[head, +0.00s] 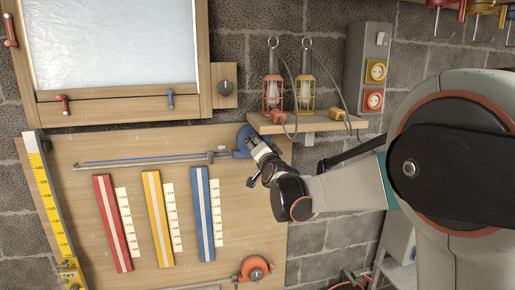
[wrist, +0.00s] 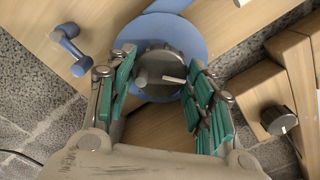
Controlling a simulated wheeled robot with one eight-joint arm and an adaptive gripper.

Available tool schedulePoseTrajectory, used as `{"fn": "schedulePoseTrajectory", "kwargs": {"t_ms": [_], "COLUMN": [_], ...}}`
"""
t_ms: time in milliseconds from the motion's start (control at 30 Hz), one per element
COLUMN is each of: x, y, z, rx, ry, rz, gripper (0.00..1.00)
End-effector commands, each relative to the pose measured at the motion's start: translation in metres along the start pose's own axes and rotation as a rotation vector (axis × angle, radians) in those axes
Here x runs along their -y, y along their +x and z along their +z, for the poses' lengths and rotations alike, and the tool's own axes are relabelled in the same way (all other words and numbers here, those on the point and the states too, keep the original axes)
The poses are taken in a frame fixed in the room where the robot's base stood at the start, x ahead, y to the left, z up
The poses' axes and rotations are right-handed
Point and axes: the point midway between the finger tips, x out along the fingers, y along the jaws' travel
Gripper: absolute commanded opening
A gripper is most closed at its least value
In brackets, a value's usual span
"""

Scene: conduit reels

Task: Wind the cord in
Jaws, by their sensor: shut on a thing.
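A blue reel (head: 241,139) is mounted at the upper right of the wooden board, partly hidden by my gripper. A blue cord (head: 150,158) runs left from it, along a thin grey rod. My gripper (head: 257,147) is at the reel's face. In the wrist view the blue disc (wrist: 196,35) carries a grey round knob (wrist: 160,68) with a pale pointer mark. The teal-padded fingers of my gripper (wrist: 158,85) are on either side of this knob, shut on it. An orange reel (head: 254,268) sits lower on the board.
Red (head: 113,222), yellow (head: 158,218) and blue (head: 206,213) strips with scales are on the board. A small shelf (head: 300,123) with two lanterns is just right of the reel. A dark knob (head: 227,88) is on the window frame above.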

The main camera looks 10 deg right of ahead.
Motion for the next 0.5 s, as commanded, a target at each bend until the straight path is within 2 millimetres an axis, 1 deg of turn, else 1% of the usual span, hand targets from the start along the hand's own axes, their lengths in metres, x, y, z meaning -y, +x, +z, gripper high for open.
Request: {"fn": "schedulePoseTrajectory", "kwargs": {"t_ms": [200,500], "x": [-0.0012,-0.0008], "y": [-0.0008,-0.0007], "z": [0.0022,0.002], "rx": [0.005,0.005], "ry": [0.201,0.426], "rz": [0.002,0.002], "gripper": [0.25,0.25]}}
